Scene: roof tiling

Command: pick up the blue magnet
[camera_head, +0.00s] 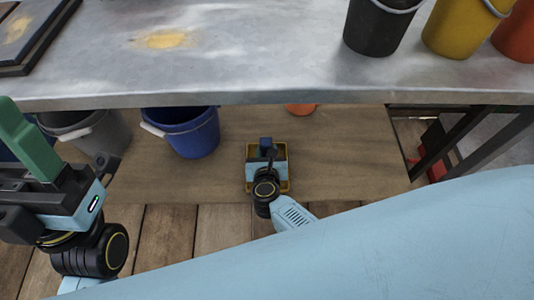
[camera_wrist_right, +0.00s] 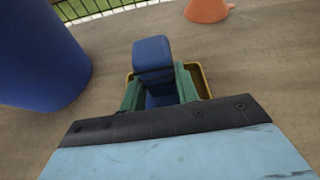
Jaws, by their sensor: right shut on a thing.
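The blue magnet (camera_head: 266,143) shows in the head view over a small yellow tray (camera_head: 285,152) on the wooden lower shelf. In the right wrist view the blue magnet (camera_wrist_right: 152,52) stands between the green fingers of my right gripper (camera_wrist_right: 159,85), which is shut on it. The yellow tray (camera_wrist_right: 203,80) is behind and below the fingers; I cannot tell whether the magnet touches it. My left gripper (camera_head: 20,138) is at the left of the head view, with a green finger showing; its opening is hidden.
A grey metal tabletop (camera_head: 250,60) overhangs the lower shelf. A blue bucket (camera_head: 188,132) and a grey bucket (camera_head: 95,135) stand left of the tray. An orange object (camera_wrist_right: 206,10) lies beyond it. Black (camera_head: 378,25) and yellow (camera_head: 462,28) buckets stand on the tabletop.

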